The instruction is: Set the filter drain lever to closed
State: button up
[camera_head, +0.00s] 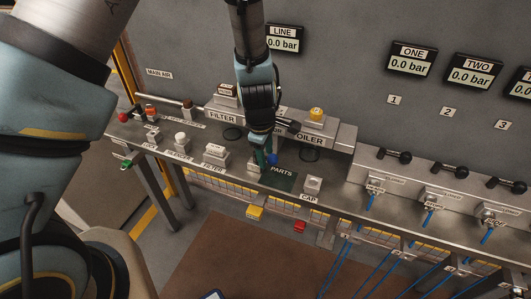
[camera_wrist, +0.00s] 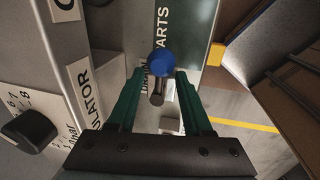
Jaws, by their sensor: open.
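A lever with a blue ball knob (camera_wrist: 162,61) and a short dark metal stem stands between my gripper's green fingers in the wrist view. A partly hidden label beside it seems to read DRAIN. In the head view the blue knob (camera_head: 272,159) shows at the fingertips, beside the green PARTS mat (camera_head: 285,183). My gripper (camera_wrist: 161,76) is open, with one finger on each side of the stem. A gap shows on both sides, so the fingers do not appear to grip it. In the head view my gripper (camera_head: 262,152) points down at the bench. The lever's open and closed marks cannot be read.
A black dial knob (camera_wrist: 28,131) by the REGULATOR label is left in the wrist view. The FILTER unit (camera_head: 222,117) and OILER unit (camera_head: 312,139) stand behind my gripper. A CAP block (camera_head: 312,185) is to the right.

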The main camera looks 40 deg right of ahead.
grip_shut()
dwell(0.3)
jog(key=shift+s, duration=0.15)
